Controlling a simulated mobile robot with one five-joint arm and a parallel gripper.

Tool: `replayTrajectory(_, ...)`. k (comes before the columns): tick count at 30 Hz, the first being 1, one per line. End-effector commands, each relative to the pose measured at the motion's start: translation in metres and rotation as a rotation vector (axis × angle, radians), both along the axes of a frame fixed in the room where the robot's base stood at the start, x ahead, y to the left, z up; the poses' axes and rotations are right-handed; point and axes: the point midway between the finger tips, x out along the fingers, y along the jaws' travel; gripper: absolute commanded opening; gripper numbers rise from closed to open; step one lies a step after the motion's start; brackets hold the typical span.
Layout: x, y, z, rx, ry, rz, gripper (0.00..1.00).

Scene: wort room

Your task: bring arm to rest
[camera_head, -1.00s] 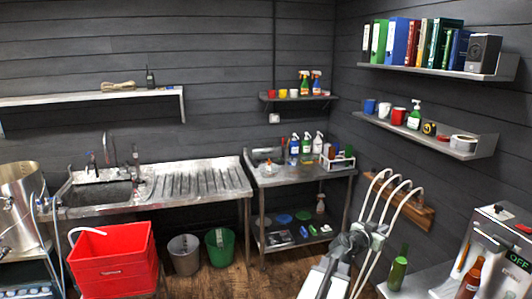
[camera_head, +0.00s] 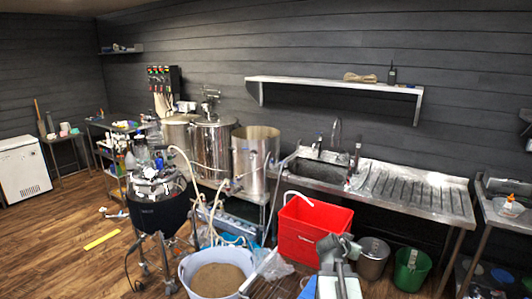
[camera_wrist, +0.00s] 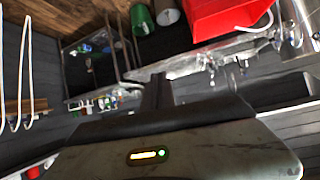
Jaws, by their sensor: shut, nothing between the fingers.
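My gripper (camera_wrist: 157,90) shows in the wrist view as a dark body with narrow fingers close together. It is shut and empty, with nothing touching its tips. The wrist view is tilted, with the floor and the red tub near its top. In the head view my grey arm (camera_head: 338,262) rises at the bottom, in front of the red tub (camera_head: 309,230). The fingers cannot be made out there.
A steel sink bench (camera_head: 415,195) runs along the wall under a shelf (camera_head: 335,85). Steel pots (camera_head: 255,160), a white bucket (camera_head: 215,275) and a black kettle (camera_head: 158,212) crowd the middle. A green bin (camera_head: 411,268) stands right. Wooden floor (camera_head: 60,235) is open at left.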

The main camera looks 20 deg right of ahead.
Motion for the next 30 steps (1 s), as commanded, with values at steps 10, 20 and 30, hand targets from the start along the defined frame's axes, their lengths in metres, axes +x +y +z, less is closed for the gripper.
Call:
replayTrajectory(10,0.076,0.289,-0.083,0.221,0.295,0.437,0.0)
replayTrajectory(20,-0.026,0.45,-0.135,0.538,0.859,0.956,0.0)
replayTrajectory(30,-0.035,0.45,-0.136,0.519,0.931,1.045,0.0)
